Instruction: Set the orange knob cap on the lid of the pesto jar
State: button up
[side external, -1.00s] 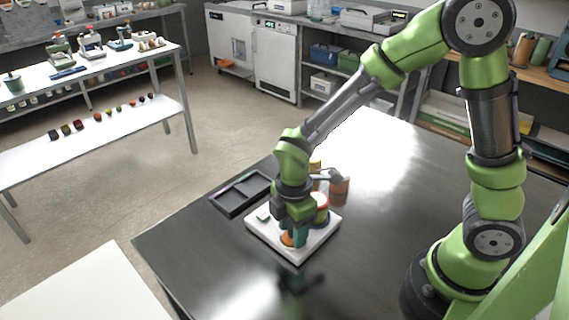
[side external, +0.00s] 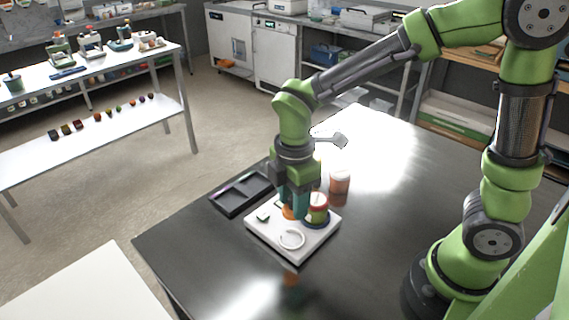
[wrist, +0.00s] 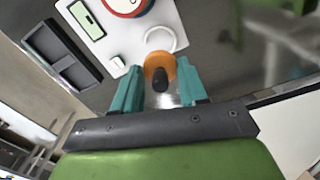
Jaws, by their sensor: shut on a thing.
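My gripper (side external: 293,207) has its teal fingers shut on the orange knob cap (side external: 288,212) above the white board (side external: 270,238). In the wrist view, the orange cap (wrist: 152,60) with its dark knob sits between the fingertips (wrist: 160,82). An empty white ring (side external: 291,240) is on the board, nearer the camera.
A black compartment tray (side external: 238,196) lies left of the board. An orange jar with a pale lid (side external: 340,181) stands behind it. A small pale green-topped block or display (side external: 263,217) sits on the board's left. The dark table (side external: 400,200) is clear to the right.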

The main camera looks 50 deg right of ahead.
jog(key=d+r, duration=0.5)
jog(key=d, duration=0.4)
jog(key=shift+w+a+f, duration=0.1)
jog(key=shift+f, duration=1.45)
jog(key=shift+w+a+f, duration=0.1)
jog(key=shift+f, duration=1.4)
jog(key=shift+f, duration=0.7)
jog(key=o, duration=1.2)
jog(key=shift+r, duration=0.1)
